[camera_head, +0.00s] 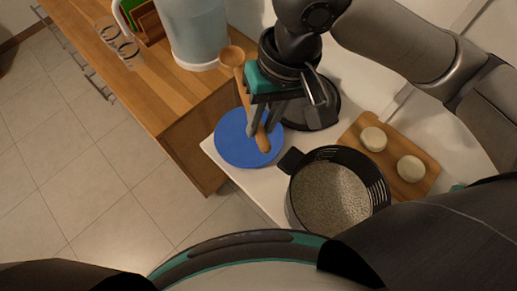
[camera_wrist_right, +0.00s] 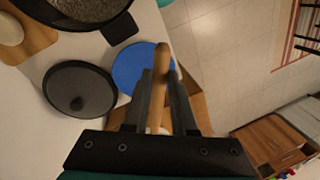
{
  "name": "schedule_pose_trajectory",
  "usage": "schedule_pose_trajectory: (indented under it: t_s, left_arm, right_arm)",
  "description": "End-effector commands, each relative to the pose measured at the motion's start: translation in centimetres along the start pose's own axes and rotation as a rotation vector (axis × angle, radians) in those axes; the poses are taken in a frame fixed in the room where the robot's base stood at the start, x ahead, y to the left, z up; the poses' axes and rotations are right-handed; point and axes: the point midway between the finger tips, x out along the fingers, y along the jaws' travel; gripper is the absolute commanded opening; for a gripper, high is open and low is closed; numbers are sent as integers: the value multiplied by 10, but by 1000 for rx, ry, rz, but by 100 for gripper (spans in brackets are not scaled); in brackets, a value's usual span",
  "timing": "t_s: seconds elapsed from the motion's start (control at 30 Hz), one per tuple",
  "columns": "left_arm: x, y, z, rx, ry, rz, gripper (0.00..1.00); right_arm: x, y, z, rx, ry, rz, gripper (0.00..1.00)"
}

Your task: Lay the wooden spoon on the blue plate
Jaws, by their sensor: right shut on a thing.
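The wooden spoon (camera_head: 241,78) is held in my right gripper (camera_head: 259,134). Its round bowl end points up and away past the gripper, and its handle end shows beyond the fingertips over the blue plate (camera_head: 232,149). In the right wrist view the spoon (camera_wrist_right: 162,62) is between the two fingers of the right gripper (camera_wrist_right: 161,82), with the blue plate (camera_wrist_right: 130,68) behind it. Whether the handle touches the plate cannot be told. The plate lies near the white counter's corner. My left gripper does not show.
A black pot (camera_head: 329,198) of grains stands right of the plate, its handle pointing toward it. A dark lid (camera_head: 318,117) lies behind. A wooden board (camera_head: 424,162) holds two pale round pieces. A large pale container (camera_head: 196,38) stands on the wooden counter (camera_head: 150,88).

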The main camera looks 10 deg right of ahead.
Motion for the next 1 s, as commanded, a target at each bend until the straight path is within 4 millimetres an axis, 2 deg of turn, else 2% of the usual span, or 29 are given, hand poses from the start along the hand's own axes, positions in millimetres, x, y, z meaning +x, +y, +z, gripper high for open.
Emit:
schedule_pose_trajectory:
  t_s: [0.03, 0.1, 0.3, 0.57, 0.87, 1.0]
  left_arm:
    - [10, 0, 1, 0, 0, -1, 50]
    - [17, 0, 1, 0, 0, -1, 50]
    - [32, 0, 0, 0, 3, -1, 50]
    - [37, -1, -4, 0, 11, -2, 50]
    - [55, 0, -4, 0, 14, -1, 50]
    - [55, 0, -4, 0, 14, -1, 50]
  right_arm:
    - [20, 4, 1, 2, -5, 1, 0]
    - [39, 8, 1, 2, -5, 1, 0]
    - [80, 17, 1, 1, -1, 0, 0]
    - [98, 20, 1, -1, 1, 0, 0]
    - [146, 30, 1, 0, -1, 1, 0]
    - [150, 31, 1, -2, 2, 0, 0]
